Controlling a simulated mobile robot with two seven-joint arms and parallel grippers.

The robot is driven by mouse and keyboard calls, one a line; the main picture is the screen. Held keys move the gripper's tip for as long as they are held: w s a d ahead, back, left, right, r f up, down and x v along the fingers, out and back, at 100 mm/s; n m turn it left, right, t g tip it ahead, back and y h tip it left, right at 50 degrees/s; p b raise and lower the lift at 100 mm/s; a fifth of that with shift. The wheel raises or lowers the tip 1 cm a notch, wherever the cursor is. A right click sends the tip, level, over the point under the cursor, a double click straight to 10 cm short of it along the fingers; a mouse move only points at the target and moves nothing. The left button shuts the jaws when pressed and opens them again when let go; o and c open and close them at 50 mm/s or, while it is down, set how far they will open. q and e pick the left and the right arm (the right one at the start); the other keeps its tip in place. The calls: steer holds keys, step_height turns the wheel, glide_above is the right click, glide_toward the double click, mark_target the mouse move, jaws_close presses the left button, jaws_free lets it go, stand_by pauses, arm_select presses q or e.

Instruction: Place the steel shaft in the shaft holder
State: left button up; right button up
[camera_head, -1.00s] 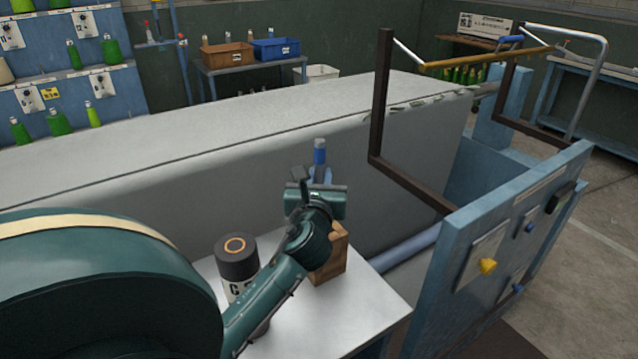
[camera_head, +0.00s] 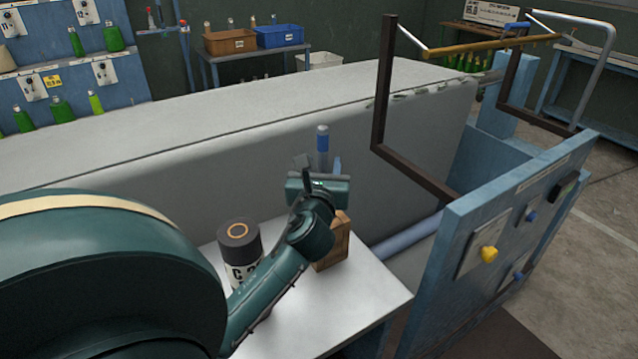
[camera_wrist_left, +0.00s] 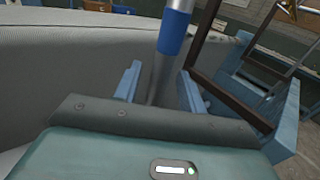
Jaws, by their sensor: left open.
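The steel shaft (camera_head: 322,143) stands upright, with a blue band near its top. It also shows in the left wrist view (camera_wrist_left: 172,35). My left gripper (camera_head: 319,162) is open, with one blue finger on each side of the shaft. In the left wrist view the shaft passes between the spread fingers, with a gap to both. My gripper and wrist hide the shaft's lower part. A wooden block (camera_head: 334,249) stands just below the gripper, partly hidden by my wrist. I cannot tell which thing is the shaft holder. My right gripper is out of view.
A black-topped canister (camera_head: 238,236) stands on the white table (camera_head: 330,302) beside my left forearm. A long grey-topped counter (camera_head: 250,105) runs behind. A dark frame (camera_head: 383,90) and a blue panel with knobs (camera_head: 465,270) stand to the right.

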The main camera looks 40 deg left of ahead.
arm_select(q)
steer(key=b+v, duration=0.1)
steer(key=v, duration=1)
steer(key=d+f+n+h, duration=0.3)
steer(key=f, duration=0.3)
steer(key=d+f+n+g+h, duration=0.1)
steer(key=d+f+n+h, duration=0.2)
steer(key=f, duration=0.3)
steer(key=s+d+f+n+h, duration=0.1)
steer(key=d+f+n+h, duration=0.2)
steer(key=d+f+n, duration=0.2)
steer(key=shift+s+d+f+g, duration=0.1)
steer(key=shift+d+f+g, duration=0.05)
steer(key=shift+f+g, duration=0.3)
steer(key=s+d+f+n+g+h, duration=0.2)
steer(key=s+d+f+n+h, duration=0.3)
steer(key=n, duration=0.9)
steer(key=s+d+f, duration=0.2)
steer(key=d+f, duration=0.1)
steer(key=f, duration=0.1)
steer(key=shift+s+d+f+n, duration=0.25)
steer(key=shift+s+f+n, duration=0.05)
steer(key=shift+s+n, duration=0.1)
steer(key=shift+c, duration=0.2)
